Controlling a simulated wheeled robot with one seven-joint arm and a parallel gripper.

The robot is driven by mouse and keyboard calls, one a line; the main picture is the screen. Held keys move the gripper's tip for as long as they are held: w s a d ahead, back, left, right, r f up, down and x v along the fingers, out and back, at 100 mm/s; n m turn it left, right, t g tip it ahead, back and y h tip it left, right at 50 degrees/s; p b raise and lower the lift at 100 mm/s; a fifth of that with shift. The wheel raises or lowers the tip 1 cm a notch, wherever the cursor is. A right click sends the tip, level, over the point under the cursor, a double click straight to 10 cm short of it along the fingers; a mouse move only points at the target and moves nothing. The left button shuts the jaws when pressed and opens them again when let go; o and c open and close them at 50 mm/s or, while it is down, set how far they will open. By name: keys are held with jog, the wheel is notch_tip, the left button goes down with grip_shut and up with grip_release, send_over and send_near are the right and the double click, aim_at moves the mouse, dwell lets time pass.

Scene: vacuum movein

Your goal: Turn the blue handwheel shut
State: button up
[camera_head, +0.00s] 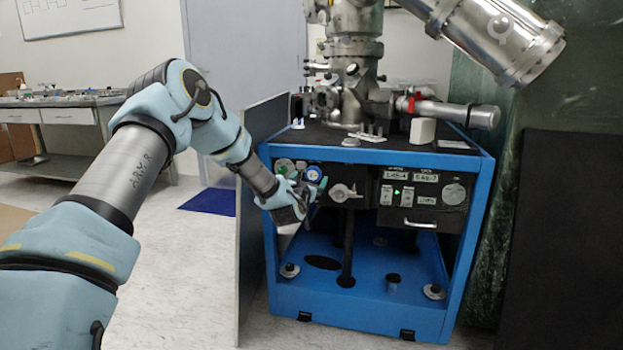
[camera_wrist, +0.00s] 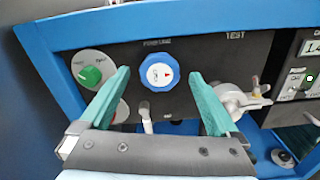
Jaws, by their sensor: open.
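The blue handwheel (camera_wrist: 160,72) is a round blue knob with a white face and a small red mark, set on the dark front panel (camera_wrist: 206,62). In the head view the handwheel (camera_head: 314,174) shows just beyond my gripper (camera_head: 308,190). In the wrist view my gripper (camera_wrist: 163,98) is open, its two green fingers apart on the left and right below the handwheel. Nothing is between the fingertips in its grip. I cannot tell how far the fingertips are from the panel.
A green knob (camera_wrist: 90,76) is left of the handwheel, close to the left finger. A grey lever valve (camera_head: 343,193) is to its right. The blue cart frame (camera_head: 478,220) surrounds the panel. A grey partition (camera_head: 254,215) stands close along the cart's left side.

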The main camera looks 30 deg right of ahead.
jog(key=shift+w+d, duration=0.4)
jog(key=shift+w, duration=0.05)
jog(key=c, duration=1.4)
